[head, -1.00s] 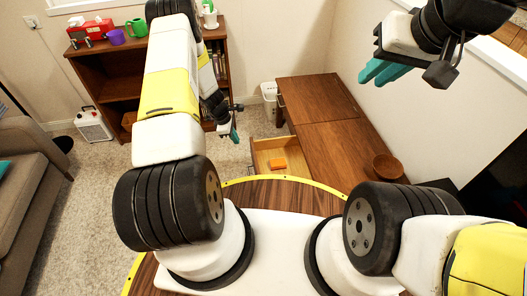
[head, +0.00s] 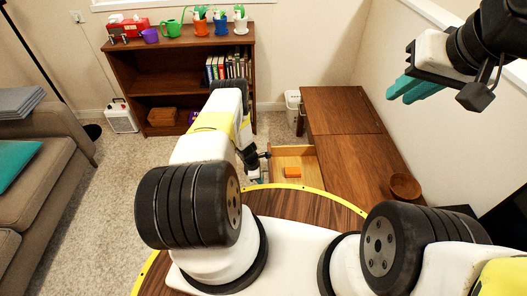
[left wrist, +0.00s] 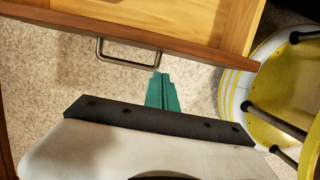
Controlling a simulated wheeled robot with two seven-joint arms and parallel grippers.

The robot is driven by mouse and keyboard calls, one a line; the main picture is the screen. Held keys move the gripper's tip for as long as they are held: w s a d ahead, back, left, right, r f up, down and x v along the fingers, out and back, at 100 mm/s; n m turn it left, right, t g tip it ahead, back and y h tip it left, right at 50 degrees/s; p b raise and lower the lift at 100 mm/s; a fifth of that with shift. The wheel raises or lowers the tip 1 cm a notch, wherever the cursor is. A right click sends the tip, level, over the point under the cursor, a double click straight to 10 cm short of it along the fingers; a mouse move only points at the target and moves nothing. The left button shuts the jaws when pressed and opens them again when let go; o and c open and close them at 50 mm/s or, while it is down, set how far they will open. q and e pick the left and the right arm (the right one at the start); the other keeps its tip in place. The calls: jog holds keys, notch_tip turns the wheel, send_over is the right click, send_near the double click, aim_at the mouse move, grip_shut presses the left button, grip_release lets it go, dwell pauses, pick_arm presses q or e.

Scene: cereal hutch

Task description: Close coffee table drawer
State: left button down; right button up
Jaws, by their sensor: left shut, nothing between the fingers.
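The coffee table (head: 338,108) is brown wood, at the right against the wall. Its drawer (head: 309,157) stands pulled out toward the left, with an orange object (head: 292,172) inside. In the left wrist view the drawer front (left wrist: 190,42) crosses the top with a metal bar handle (left wrist: 128,60). My left gripper (left wrist: 163,92) is shut and empty, its teal fingertips just below the handle's right end; I cannot tell whether they touch. In the head view it is low, left of the drawer, partly hidden. My right gripper (head: 410,88) is raised at the upper right, away from the drawer.
A sofa (head: 40,170) is at the left. A wooden bowl (head: 404,186) sits on the table. A white bin (head: 293,103) stands behind the table. Carpet (head: 110,200) is clear between sofa and drawer.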

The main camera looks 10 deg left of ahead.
pick_arm(q)
jog(key=shift+w+d+r, duration=0.1)
jog(key=shift+w+d, duration=0.15)
jog(key=shift+d, duration=0.45)
jog(key=shift+w+d, duration=0.25)
jog(key=shift+d, duration=0.4)
